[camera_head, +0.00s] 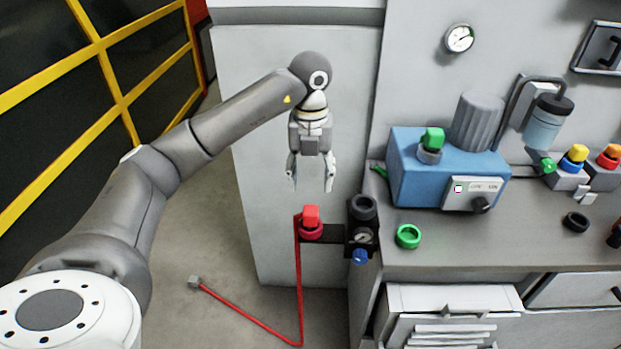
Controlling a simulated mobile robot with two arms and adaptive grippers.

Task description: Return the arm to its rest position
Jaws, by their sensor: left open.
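My left arm comes in from the left and reaches to the upper middle of the head view. My left gripper (312,180) hangs from it, pointing down, with its two fingers apart and nothing between them. It is in the picture above the red valve knob (311,217), with a visible gap between them. My right gripper does not show.
A grey bench (450,243) on the right carries a blue machine (405,176), a green ring (408,237) and a black ring (575,222). A red hose (250,320) lies on the floor. A yellow-framed fence (112,75) stands left.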

